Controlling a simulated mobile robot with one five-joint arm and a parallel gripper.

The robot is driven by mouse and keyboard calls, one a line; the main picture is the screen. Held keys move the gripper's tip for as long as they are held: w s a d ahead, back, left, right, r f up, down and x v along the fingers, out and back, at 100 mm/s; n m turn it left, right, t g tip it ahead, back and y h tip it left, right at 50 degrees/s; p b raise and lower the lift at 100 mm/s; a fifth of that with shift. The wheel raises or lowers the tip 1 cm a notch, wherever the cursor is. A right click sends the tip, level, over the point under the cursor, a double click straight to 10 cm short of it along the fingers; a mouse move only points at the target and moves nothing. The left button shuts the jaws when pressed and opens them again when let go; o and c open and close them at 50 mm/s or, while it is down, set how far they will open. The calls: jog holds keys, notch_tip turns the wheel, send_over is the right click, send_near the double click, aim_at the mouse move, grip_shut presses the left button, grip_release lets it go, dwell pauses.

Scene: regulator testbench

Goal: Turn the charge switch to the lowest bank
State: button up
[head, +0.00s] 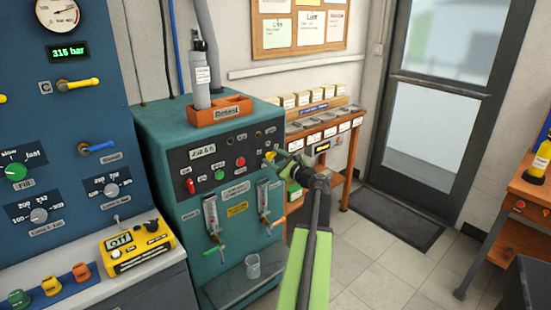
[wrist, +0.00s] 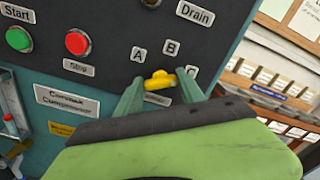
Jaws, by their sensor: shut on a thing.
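The yellow switch knob (wrist: 160,80) is on the dark panel of the teal compressor, below small plates A (wrist: 137,54), B (wrist: 170,48) and C (wrist: 192,71). The plate C is partly hidden by a finger. My gripper (wrist: 160,84) is shut on the knob, one green finger on each side. The knob's grip lies roughly crosswise in the wrist view; which letter it points to I cannot tell. The plate under the knob is mostly covered. In the head view, the knob (head: 269,155) shows at my gripper (head: 276,160), at the panel's right end.
A green Start button (wrist: 19,39) and a red Stop button (wrist: 77,43) sit left of the knob, with a Drain plate (wrist: 195,13) above. A wooden rack (head: 325,128) stands right of the compressor (head: 152,135).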

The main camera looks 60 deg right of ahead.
jog(key=shift+d, duration=0.1)
jog(key=n, duration=0.6)
jog(key=shift+f, duration=0.1)
jog(key=n, duration=0.5)
jog(key=shift+a+f, duration=0.1)
jog(key=shift+a, duration=0.1)
jog(key=shift+n, duration=0.4)
jog(key=o, duration=1.4)
jog(key=shift+c, duration=0.2)
